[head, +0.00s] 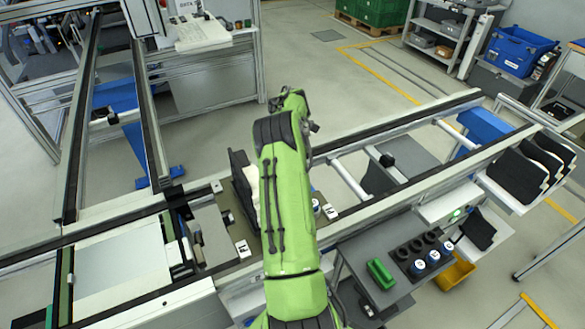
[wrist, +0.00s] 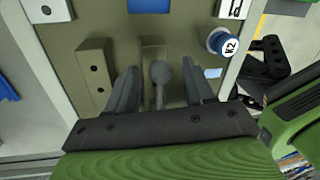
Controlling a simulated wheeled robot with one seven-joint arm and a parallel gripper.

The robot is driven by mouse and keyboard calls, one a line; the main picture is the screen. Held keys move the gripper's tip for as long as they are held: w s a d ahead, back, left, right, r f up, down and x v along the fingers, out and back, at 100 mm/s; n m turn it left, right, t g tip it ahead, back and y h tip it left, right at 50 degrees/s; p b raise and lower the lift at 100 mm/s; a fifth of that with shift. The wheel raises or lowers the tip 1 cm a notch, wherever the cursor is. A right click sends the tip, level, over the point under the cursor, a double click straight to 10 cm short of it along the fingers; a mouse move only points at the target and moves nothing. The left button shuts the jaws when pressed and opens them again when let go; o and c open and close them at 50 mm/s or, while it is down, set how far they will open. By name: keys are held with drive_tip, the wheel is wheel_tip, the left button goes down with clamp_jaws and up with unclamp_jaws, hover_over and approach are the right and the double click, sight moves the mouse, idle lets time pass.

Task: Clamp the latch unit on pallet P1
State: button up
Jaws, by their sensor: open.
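In the wrist view my gripper (wrist: 160,88) is open. Its two grey fingers stand on either side of a grey lever with a round knob (wrist: 159,72). The lever is in front of a tan block on the pallet plate (wrist: 185,35) and looks like part of the latch unit. I see no clear contact between fingers and lever. In the head view my green arm reaches over the pallet (head: 228,222) and hides my gripper and the lever.
A blue-and-white cylinder marked K2 (wrist: 222,43) stands right of the lever. A tan block with two holes (wrist: 96,75) stands to the left. In the head view, a grey side table (head: 362,250) carries a green part (head: 380,274) and a black holder with several cylinders. Conveyor rails border the pallet.

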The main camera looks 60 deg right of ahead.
wheel_tip(320, 180, up, 16)
drive_tip(key=w+d+p, duration=0.1)
drive_tip(key=w+p, duration=0.1)
drive_tip(key=p, duration=0.3)
drive_tip(key=shift+w+f, duration=0.2)
drive_tip(key=shift+w, duration=0.2)
drive_tip(key=shift+f, duration=0.1)
